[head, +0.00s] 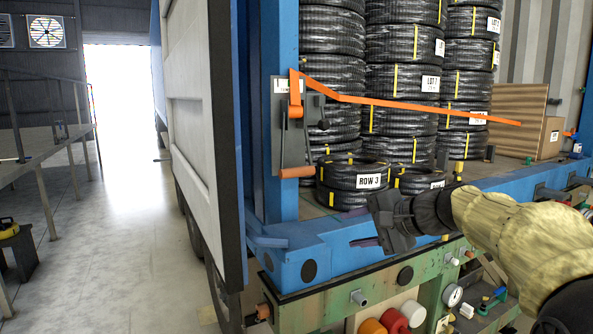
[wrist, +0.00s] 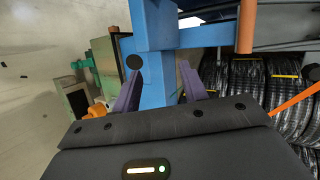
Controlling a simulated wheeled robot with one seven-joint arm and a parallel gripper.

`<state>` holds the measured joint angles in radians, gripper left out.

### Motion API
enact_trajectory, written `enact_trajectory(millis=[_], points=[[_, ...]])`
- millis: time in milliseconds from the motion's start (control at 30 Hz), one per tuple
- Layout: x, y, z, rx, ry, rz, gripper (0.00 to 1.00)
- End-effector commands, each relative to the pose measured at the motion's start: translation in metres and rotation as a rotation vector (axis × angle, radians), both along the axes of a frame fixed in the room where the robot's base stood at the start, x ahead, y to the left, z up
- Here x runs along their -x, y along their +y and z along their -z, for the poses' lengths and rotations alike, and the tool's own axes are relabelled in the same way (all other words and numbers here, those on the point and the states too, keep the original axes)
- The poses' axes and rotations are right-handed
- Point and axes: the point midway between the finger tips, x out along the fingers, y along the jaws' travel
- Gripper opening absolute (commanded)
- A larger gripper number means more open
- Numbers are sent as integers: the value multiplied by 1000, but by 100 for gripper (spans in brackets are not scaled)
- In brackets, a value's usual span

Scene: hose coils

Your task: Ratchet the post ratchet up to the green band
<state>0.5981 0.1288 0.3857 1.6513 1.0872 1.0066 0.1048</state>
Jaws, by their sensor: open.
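The post ratchet (head: 291,135) is a grey plate with a dark lever on the blue post (head: 279,30). Its lever hangs down and ends in an orange handle grip (head: 296,172). The grip also shows at the upper right of the wrist view (wrist: 247,25). An orange strap (head: 400,103) runs from the ratchet rightward across the hose stacks. I cannot make out a green band on the ratchet. My gripper (head: 357,228) is open and empty, below and right of the grip, apart from it. In the wrist view its purple fingers (wrist: 160,70) have the blue post beyond them.
Black hose coils (head: 402,95) stand stacked on the truck bed behind the strap. A low coil labelled ROW 3 (head: 352,174) sits right of the handle. An open white door (head: 203,110) is left of the post. A green bench (head: 350,300) with valves and a gauge lies below.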

Motion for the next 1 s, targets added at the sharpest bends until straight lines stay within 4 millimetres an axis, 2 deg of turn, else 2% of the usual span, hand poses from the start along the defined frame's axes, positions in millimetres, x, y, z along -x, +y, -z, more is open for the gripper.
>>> enact_trajectory(millis=[33,100,200,233,667,833,1000], points=[[-5,-5,-37,-68,-49,0,43],[-6,-8,-76,-151,-106,-15,43],[-5,-10,-109,-221,-156,-34,43],[-5,-10,-113,-233,-164,-38,43],[-7,-6,-116,-241,-169,-42,43],[-17,7,-114,-241,-167,-43,43],[-35,30,-110,-242,-167,-45,43]])
